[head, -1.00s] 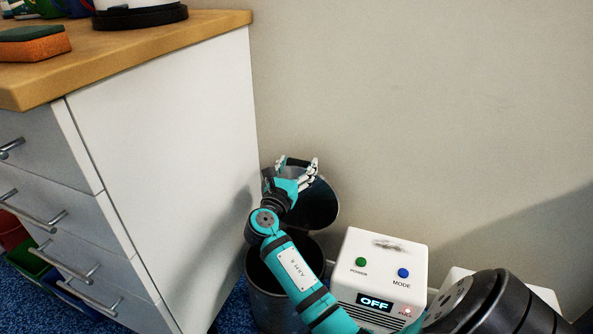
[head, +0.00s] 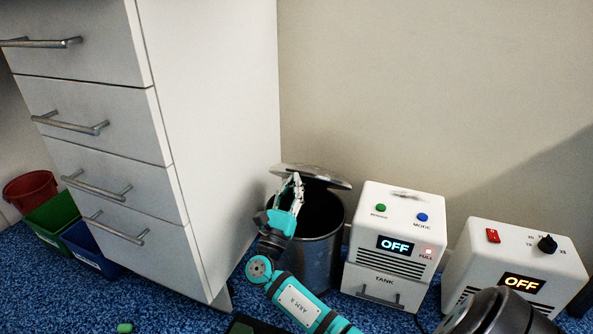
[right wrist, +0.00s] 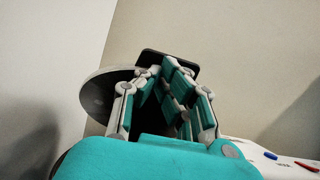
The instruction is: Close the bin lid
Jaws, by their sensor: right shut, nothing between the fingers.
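A dark grey metal bin (head: 322,262) stands on the floor beside the white cabinet. Its round lid (head: 325,181) is open, seen nearly edge-on above the back of the dark bin mouth. My right gripper (head: 295,184) is shut and empty, in front of the left part of the lid and over the left side of the bin mouth. I cannot tell if the fingers touch the lid. In the right wrist view the lid (right wrist: 98,97) is a grey disc left of and behind the fingers (right wrist: 170,85). My left gripper is not in view.
The white drawer cabinet (head: 222,120) stands close on the left. A white tank machine (head: 395,235) is close right of the bin, with another white device (head: 513,255) further right. The wall is behind. Red, green and blue bins (head: 88,247) stand far left.

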